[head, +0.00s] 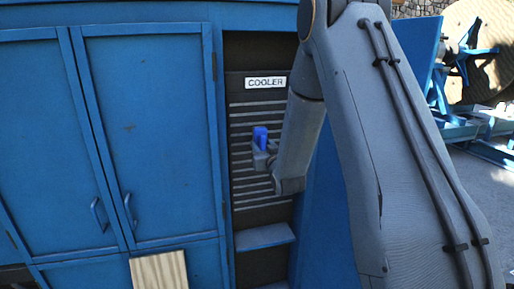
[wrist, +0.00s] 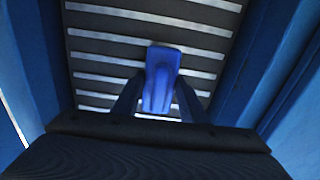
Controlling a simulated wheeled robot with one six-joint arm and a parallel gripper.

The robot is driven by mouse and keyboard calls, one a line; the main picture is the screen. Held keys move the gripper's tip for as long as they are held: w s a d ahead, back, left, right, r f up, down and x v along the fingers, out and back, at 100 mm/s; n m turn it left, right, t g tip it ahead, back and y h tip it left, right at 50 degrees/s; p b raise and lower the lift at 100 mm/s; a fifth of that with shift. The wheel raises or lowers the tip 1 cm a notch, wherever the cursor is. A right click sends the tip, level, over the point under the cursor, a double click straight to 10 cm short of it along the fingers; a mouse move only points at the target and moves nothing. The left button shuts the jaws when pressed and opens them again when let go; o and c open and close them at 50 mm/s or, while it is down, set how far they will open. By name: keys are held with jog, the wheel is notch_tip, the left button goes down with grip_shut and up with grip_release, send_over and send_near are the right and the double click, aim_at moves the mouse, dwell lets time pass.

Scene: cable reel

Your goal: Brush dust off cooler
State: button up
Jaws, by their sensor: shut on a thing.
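The cooler (head: 248,112) is a dark recessed panel with light horizontal slats, under a white "COOLER" label (head: 265,83). Its slats (wrist: 105,58) fill the back of the wrist view. My gripper (wrist: 160,108) is shut on a blue object (wrist: 162,75), seemingly the brush's handle or back; no bristles show. In the head view the blue object (head: 260,136) is in front of the middle slats, left of my wrist. I cannot tell whether it touches them. No dust can be made out. My arm hides the cooler's right part in the head view.
Blue cabinet doors (head: 145,130) with handles stand left of the cooler. A blue ledge (head: 264,237) juts out below the slats. Blue side walls (wrist: 222,50) flank the recess. A wooden board (head: 159,271) is at lower left. A cable reel (head: 490,50) on a blue frame stands far right.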

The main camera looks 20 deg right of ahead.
jog(key=shift+d+b, duration=0.55)
jog(key=shift+d, duration=1.85)
jog(key=shift+w+a+r+b, duration=0.1)
jog(key=shift+a+b, duration=0.25)
jog(key=shift+a, duration=1.6)
jog(key=shift+w+a+b, duration=0.1)
jog(key=shift+a+b, duration=0.25)
jog(key=shift+a, duration=1.55)
jog(key=s, duration=0.6)
jog(key=shift+p, duration=0.3)
jog(key=shift+s, duration=0.15)
jog(key=s, duration=0.2)
jog(key=shift+s, duration=0.4)
jog(key=shift+f, duration=0.2)
